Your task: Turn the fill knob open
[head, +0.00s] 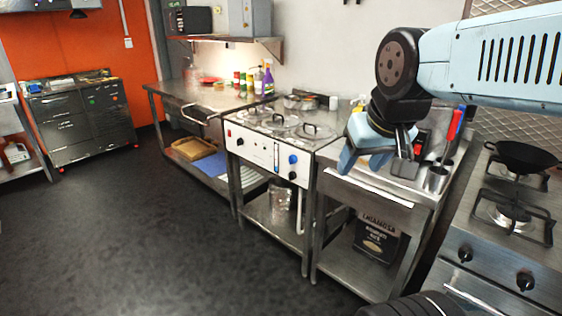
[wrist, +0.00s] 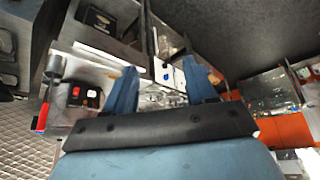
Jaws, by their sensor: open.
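The steel counter unit (head: 262,150) has a white front panel with several knobs. A blue knob (head: 293,159) sits at the panel's right end, with a black knob (head: 292,175) just below it. A red knob (head: 228,133) is at the left end. No label is readable, so I cannot tell which is named the fill knob. My gripper (head: 376,160) is open and empty, to the right of the panel and apart from the knobs. In the wrist view, my two blue fingers (wrist: 162,82) are spread, with part of the white panel and a small blue spot beyond them.
A steel table (head: 365,190) stands below my gripper, with a metal cup of utensils (head: 437,179) on its right. A stove (head: 510,215) with a black wok (head: 526,155) is farther right. The dark floor (head: 130,230) in front and left is clear.

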